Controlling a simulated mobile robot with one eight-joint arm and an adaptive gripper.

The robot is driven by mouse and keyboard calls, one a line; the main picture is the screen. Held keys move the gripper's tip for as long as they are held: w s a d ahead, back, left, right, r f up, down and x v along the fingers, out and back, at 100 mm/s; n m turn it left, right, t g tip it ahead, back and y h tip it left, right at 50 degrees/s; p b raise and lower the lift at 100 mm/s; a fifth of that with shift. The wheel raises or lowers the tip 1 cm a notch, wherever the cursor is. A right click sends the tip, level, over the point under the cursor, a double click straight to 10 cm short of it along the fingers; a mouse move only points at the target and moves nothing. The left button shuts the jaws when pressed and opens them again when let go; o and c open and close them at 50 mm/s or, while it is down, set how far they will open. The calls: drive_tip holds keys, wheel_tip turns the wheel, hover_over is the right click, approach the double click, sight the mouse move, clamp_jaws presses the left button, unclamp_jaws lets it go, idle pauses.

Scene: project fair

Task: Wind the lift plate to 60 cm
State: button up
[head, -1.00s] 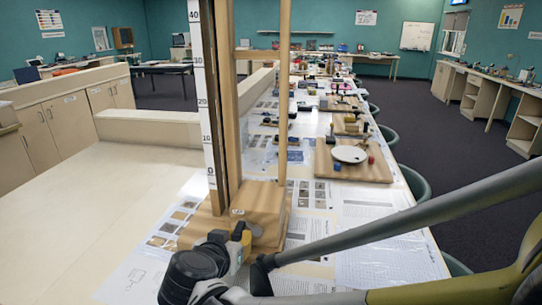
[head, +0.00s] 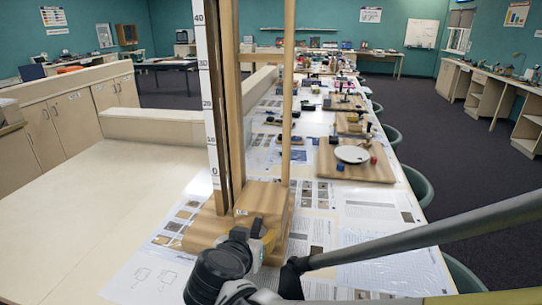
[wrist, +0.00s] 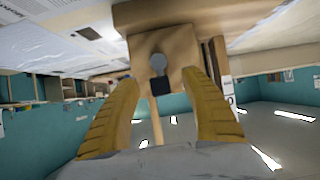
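The wooden lift stands on the table, with a tall post and a white scale (head: 207,95) whose visible marks run from 0 to 40. Its base box (head: 262,200) faces me. The lift plate is not in sight, and the top of the post is out of frame. In the wrist view, a grey round crank hub (wrist: 158,62) and a dark crank piece (wrist: 160,84) show on the box face (wrist: 172,48). My gripper (wrist: 160,82) is open there, its yellow fingers on either side of the dark piece with gaps visible. In the head view my gripper (head: 262,240) partly hides the crank.
Printed sheets (head: 375,210) lie on the table around the base. A wooden board with a white disc (head: 352,154) stands beyond, to the right. A bare pale surface (head: 80,225) is on the left. Chairs (head: 416,186) line the table's right edge.

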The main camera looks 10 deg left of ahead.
drive_tip(key=p+v, duration=0.3)
drive_tip(key=v, duration=0.5)
drive_tip(key=shift+p, duration=0.3)
drive_tip(key=w+d+g+h, duration=0.1)
drive_tip(key=d+g, duration=0.1)
drive_tip(key=d, duration=0.8)
drive_tip(key=s+d+g, duration=0.1)
drive_tip(key=s+d, duration=0.2)
drive_tip(key=d, duration=0.3)
drive_tip(key=s+d+g+y, duration=0.1)
drive_tip(key=s+d, duration=0.2)
drive_tip(key=d, duration=0.4)
drive_tip(key=s+d+n+g, duration=0.1)
drive_tip(key=s+d, duration=0.2)
drive_tip(key=d, duration=0.3)
drive_tip(key=shift+d+f+y, duration=0.2)
drive_tip(key=shift+d+y, duration=0.1)
drive_tip(key=shift+y, duration=0.1)
